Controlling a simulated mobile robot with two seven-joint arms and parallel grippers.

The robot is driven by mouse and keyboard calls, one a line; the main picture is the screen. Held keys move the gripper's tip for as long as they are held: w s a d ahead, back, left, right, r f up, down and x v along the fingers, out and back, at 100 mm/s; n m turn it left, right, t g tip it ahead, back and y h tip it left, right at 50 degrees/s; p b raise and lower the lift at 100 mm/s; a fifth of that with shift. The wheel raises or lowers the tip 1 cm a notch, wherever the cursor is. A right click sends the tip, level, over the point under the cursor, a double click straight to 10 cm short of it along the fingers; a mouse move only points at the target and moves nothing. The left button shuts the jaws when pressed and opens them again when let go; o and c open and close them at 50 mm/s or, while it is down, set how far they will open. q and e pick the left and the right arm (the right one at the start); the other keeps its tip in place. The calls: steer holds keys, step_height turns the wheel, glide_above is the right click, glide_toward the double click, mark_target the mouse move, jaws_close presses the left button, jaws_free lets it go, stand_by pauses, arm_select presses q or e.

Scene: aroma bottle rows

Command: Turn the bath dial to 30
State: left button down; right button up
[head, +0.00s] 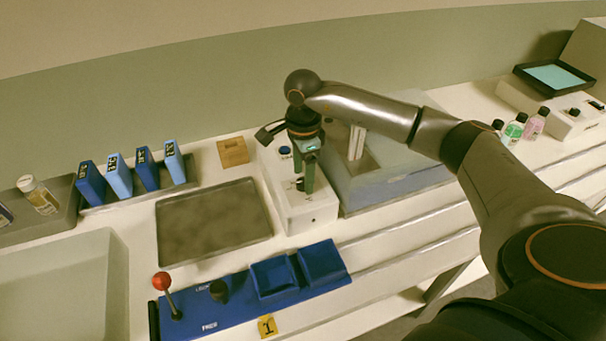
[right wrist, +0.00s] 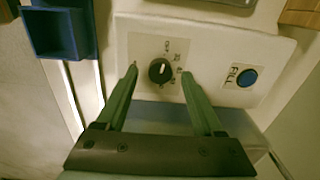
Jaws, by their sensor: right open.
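The bath dial (right wrist: 160,72) is a round black knob on the white control box (head: 312,213). In the right wrist view its white pointer line points up, roughly toward the OFF mark; the small numbers beside it are hard to read. My right gripper (right wrist: 159,70) is open, with its two green fingers on either side of the dial. I cannot tell whether they touch it. In the head view the right gripper (head: 304,186) points down over the box, and its fingers partly hide the dial. My left gripper is not in view.
A blue FILL button (right wrist: 247,77) sits on the same box. The water bath (head: 385,180) adjoins it at right. A grey tray (head: 212,222) lies at left, and a blue panel (head: 225,300) with a red-knobbed lever (head: 162,283) in front. Blue boxes (head: 120,176) stand back left.

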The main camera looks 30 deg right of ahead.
steer(key=shift+f, duration=0.6)
jaws_close()
